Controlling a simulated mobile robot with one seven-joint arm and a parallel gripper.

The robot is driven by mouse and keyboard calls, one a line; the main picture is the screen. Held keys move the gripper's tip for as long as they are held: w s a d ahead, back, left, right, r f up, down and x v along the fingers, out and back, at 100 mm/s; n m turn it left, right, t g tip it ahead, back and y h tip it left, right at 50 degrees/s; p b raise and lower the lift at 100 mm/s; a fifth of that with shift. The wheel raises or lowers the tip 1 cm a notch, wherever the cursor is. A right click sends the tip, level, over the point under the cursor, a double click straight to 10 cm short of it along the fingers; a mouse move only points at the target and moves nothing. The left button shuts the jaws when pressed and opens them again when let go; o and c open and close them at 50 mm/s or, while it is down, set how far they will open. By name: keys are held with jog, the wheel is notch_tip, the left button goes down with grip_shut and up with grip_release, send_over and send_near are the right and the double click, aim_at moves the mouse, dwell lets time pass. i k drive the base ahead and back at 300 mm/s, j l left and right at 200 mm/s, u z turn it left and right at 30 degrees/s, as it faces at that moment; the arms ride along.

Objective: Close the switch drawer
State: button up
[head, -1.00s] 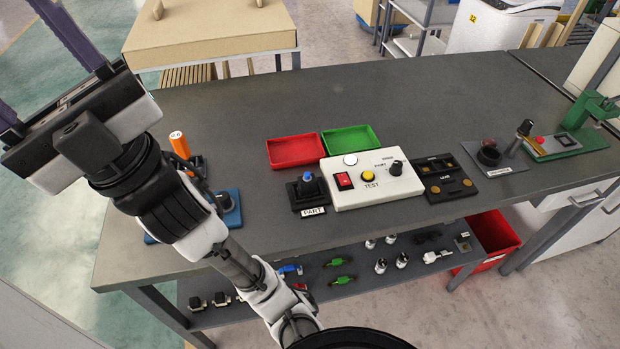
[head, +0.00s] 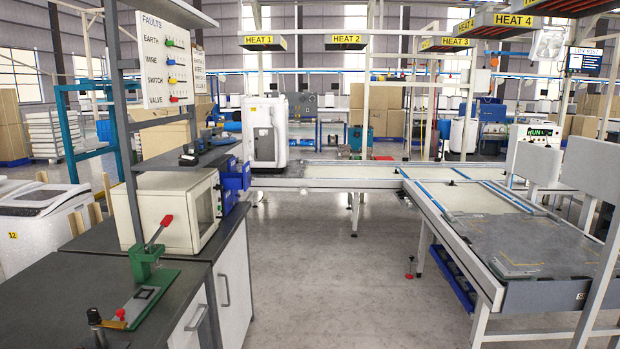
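I cannot pick out a drawer marked as the switch drawer. Blue bins or drawers (head: 235,178) stand at the back end of the left bench, beside a cream box with a dark front window (head: 200,210). No label on them is readable, and I cannot tell whether any is pulled out. A faults board (head: 164,62) above lists earth, wire, switch and valve, each with a coloured knob. My gripper is not in view.
White cabinet fronts with handles (head: 226,285) run under the dark bench (head: 60,290). A green press with a red lever (head: 145,262) stands at the bench's front. Grey floor (head: 330,270) is clear between the bench and the conveyor tables (head: 525,215) at right.

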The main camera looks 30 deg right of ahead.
aim_at(230, 180)
jog(key=z, duration=0.5)
jog(key=i+l, duration=0.2)
jog(key=i, duration=0.25)
jog(key=i+l, duration=0.15)
jog(key=i, duration=0.3)
jog(key=i+l, duration=0.2)
jog(key=i, duration=0.25)
jog(key=i+u, duration=0.1)
jog(key=i, duration=1.2)
